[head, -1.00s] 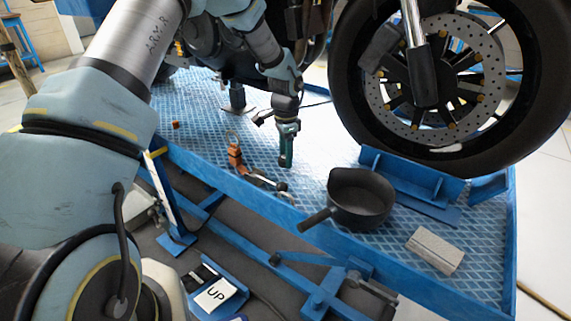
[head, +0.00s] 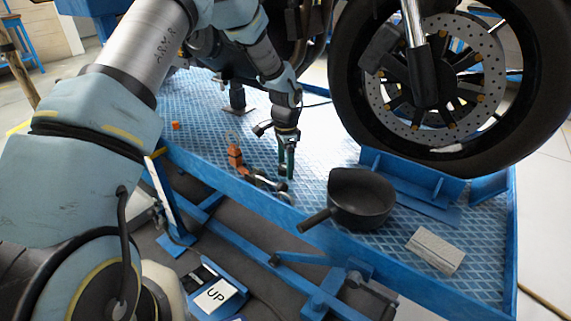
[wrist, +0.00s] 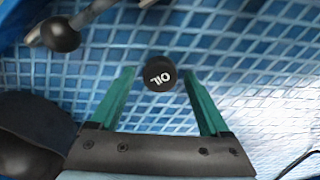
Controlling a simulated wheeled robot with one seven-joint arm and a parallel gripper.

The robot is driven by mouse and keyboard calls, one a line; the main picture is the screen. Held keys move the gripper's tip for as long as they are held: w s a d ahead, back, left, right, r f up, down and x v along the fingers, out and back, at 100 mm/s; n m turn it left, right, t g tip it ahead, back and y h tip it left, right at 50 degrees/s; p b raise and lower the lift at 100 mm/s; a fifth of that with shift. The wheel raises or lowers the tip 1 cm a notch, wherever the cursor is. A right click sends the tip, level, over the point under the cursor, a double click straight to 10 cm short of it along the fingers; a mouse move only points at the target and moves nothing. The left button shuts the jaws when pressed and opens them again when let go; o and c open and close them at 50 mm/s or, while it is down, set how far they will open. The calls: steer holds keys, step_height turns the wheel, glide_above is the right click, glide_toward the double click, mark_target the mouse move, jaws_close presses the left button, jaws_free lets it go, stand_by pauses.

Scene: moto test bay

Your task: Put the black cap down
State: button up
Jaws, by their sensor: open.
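The black cap (wrist: 160,74), marked OIL in white, shows in the wrist view on the blue patterned deck. It sits between the two green fingers of my gripper (wrist: 158,85), with a visible gap on each side. My gripper is open, and neither finger appears to touch the cap. In the head view my gripper (head: 287,165) points down at the deck, left of the black pan. The cap is too small and too close to the fingers to make out clearly there.
A black pan (head: 361,198) stands on the blue deck (head: 310,150), right of my gripper. An orange-handled tool (head: 235,156) and a metal rod with a dark knob (wrist: 60,34) lie close by. A grey block (head: 435,250) and the motorcycle wheel (head: 440,80) are farther right.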

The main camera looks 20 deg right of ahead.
step_height(320, 180, up, 12)
steer(key=p, duration=0.1)
steer(key=shift+r, duration=0.2)
steer(key=a+r+n, duration=0.3)
steer(key=a+n, duration=0.1)
steer(key=a, duration=0.6)
steer(key=a+r+n, duration=0.2)
steer(key=a+n, duration=0.2)
steer(key=a, duration=0.6)
steer(key=s+a+r+n, duration=0.1)
steer(key=s+a+n, duration=0.4)
steer(key=a, duration=0.3)
steer(key=s+a+r+n+t, duration=0.1)
steer(key=s+a+n, duration=0.4)
steer(key=a, duration=0.4)
steer(key=shift+s+t, duration=0.3)
steer(key=shift+s, duration=0.2)
